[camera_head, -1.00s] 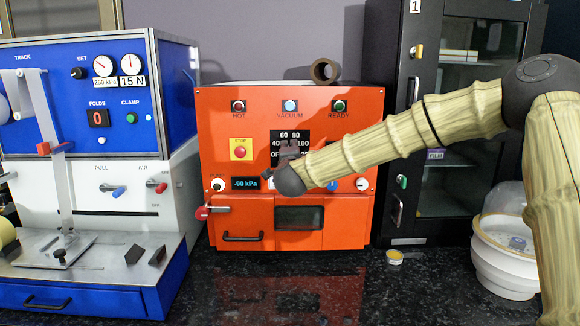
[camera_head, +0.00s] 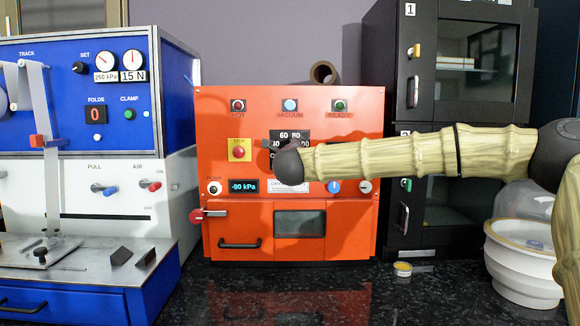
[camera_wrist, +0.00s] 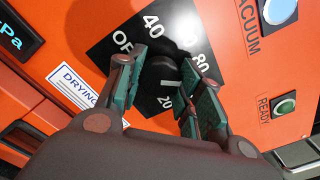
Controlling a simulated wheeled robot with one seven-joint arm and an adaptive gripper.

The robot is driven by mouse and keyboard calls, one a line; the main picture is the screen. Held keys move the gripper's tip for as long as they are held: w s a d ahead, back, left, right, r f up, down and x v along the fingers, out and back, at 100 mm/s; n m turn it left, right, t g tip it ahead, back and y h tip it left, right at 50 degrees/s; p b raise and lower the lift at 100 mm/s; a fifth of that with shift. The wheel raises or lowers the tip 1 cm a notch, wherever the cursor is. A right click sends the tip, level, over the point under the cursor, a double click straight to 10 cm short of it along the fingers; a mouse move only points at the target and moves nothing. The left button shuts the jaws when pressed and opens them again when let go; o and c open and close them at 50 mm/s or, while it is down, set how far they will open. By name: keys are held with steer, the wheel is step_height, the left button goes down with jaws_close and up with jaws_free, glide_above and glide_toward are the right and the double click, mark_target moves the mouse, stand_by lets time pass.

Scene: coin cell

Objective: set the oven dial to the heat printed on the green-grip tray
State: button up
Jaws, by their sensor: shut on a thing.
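The orange oven (camera_head: 350,225) stands in the middle of the head view. Its black dial (camera_wrist: 158,72) sits on a black scale plate (camera_wrist: 108,62) in the wrist view. OFF, 40, 80 and a partly covered number ending in 20 show around it. My gripper (camera_wrist: 164,70) is shut on the dial, one finger on each side. A pale mark shows on the dial's lower part; which number it points to I cannot tell. In the head view my wrist hides the dial and part of the scale plate (camera_head: 291,134). No green-grip tray shows in either view.
A yellow-backed stop button (camera_head: 239,150) and a red-ended door handle (camera_head: 205,215) are left of my wrist. A blue and white machine (camera_head: 165,110) stands left, a black cabinet (camera_head: 430,150) and white pot (camera_head: 520,270) right.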

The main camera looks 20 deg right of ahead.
steer(key=shift+f+m+b, duration=0.2)
steer(key=shift+m+b, duration=1.25)
steer(key=shift+b, duration=0.2)
steer(key=shift+f+m+b, duration=0.2)
steer(key=shift+m+b, duration=1.25)
steer(key=shift+b, duration=0.15)
steer(key=o, duration=0.8)
steer(key=shift+o, duration=1.2)
steer(key=shift+d+r, duration=0.15)
steer(key=shift+r, duration=0.1)
steer(key=shift+s, duration=0.1)
